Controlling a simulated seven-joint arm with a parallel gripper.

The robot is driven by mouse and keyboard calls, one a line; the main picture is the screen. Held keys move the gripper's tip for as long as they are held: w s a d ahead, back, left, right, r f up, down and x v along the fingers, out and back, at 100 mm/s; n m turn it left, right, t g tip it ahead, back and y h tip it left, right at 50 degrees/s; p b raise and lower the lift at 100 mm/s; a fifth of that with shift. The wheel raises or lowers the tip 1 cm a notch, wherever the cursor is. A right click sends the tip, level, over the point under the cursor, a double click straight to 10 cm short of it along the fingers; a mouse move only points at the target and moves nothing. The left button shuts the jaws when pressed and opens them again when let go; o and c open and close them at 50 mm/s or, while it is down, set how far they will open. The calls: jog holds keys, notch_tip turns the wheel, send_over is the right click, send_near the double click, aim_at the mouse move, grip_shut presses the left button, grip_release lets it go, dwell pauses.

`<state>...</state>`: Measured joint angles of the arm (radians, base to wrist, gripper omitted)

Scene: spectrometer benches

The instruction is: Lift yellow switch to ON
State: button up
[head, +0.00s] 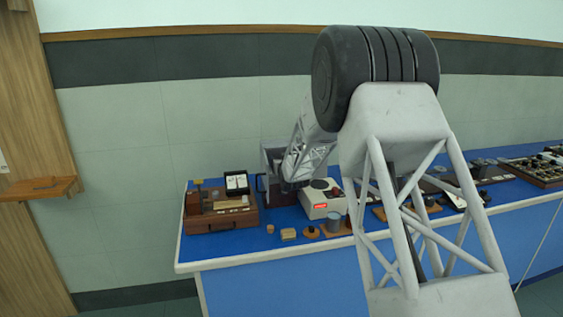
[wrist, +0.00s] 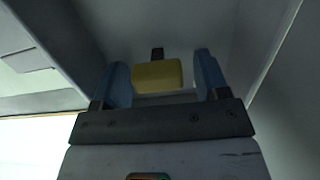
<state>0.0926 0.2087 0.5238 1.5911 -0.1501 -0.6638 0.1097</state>
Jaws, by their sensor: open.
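The yellow switch (wrist: 157,74) shows in the wrist view as a yellow block in front of a small dark stem on a grey surface. My gripper (wrist: 161,68) is open, with one blue finger to the left of the yellow block and one to the right. Gaps show between the block and both fingers, so it is not clamped. In the head view my arm reaches down to a grey box-like housing (head: 268,188) on the blue bench. The gripper and the switch are hidden there.
Grey walls surround my gripper closely in the wrist view. On the blue bench (head: 225,250), a white instrument with a red display (head: 320,207) stands right of the housing, and a wooden case (head: 222,218) stands left. Several small items lie along the front.

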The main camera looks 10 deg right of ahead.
jog(key=shift+s, duration=0.2)
jog(key=s, duration=0.7)
jog(key=shift+s+r, duration=0.2)
jog(key=shift+r, duration=0.2)
jog(key=shift+f, duration=0.1)
dwell(0.4)
jog(key=shift+f+t, duration=2.2)
jog(key=shift+t, duration=0.6)
jog(key=shift+w, duration=0.2)
jog(key=shift+x, duration=3.75)
